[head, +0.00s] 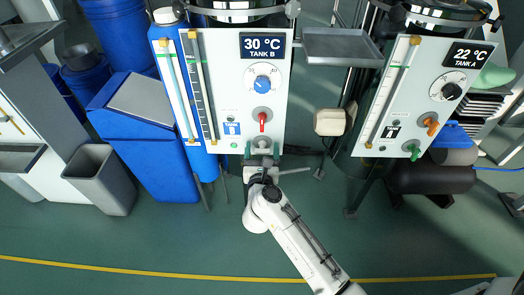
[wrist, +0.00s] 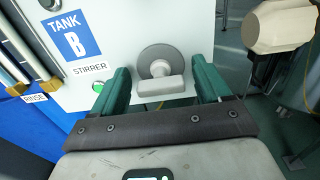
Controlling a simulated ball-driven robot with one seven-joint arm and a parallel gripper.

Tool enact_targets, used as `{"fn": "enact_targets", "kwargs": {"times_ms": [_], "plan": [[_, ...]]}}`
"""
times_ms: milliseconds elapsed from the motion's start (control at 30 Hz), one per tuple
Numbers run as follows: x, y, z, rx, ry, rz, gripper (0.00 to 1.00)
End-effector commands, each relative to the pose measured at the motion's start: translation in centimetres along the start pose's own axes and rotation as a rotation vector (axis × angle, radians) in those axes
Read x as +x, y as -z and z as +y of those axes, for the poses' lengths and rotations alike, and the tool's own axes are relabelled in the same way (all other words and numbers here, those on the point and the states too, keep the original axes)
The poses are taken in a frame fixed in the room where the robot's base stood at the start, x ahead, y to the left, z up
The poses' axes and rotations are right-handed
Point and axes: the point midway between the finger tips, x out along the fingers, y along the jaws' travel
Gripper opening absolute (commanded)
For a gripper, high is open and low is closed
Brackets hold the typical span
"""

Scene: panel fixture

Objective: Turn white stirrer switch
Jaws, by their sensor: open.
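The white stirrer switch (wrist: 160,90) is a pale bar handle on a round grey disc on the Tank B panel, beside the STIRRER label (wrist: 89,68). In the wrist view the handle lies level, between the two green fingers of my gripper (wrist: 163,82). The fingers are open, one on each side of the handle, with a gap to it on both sides. In the head view my gripper (head: 262,161) is at the lower edge of the Tank B panel (head: 222,80), and the switch is mostly hidden there.
A red-handled valve (head: 262,121) and a blue dial (head: 263,84) sit above on the same panel. A green lamp (wrist: 97,87) is left of the switch. The Tank A panel (head: 400,110) and a beige box (head: 330,122) stand to the right. Open floor lies below.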

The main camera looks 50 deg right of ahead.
Motion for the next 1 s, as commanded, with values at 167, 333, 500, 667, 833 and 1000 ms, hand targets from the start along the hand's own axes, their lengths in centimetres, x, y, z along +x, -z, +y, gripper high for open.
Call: {"fn": "enact_targets", "kwargs": {"times_ms": [167, 333, 500, 667, 833, 1000], "plan": [[-0.02, -0.01, 0.00, 0.000, 0.000, 0.000, 0.66], [-0.03, -0.02, 0.00, 0.000, 0.000, 0.000, 0.50], [-0.03, -0.02, 0.00, 0.000, 0.000, 0.000, 0.34], [-0.04, -0.03, 0.00, -0.001, 0.000, 0.000, 0.25], [-0.05, -0.15, 0.04, -0.022, -0.001, 0.000, 0.25], [-0.06, -0.34, 0.08, -0.090, -0.001, 0.001, 0.25]]}}
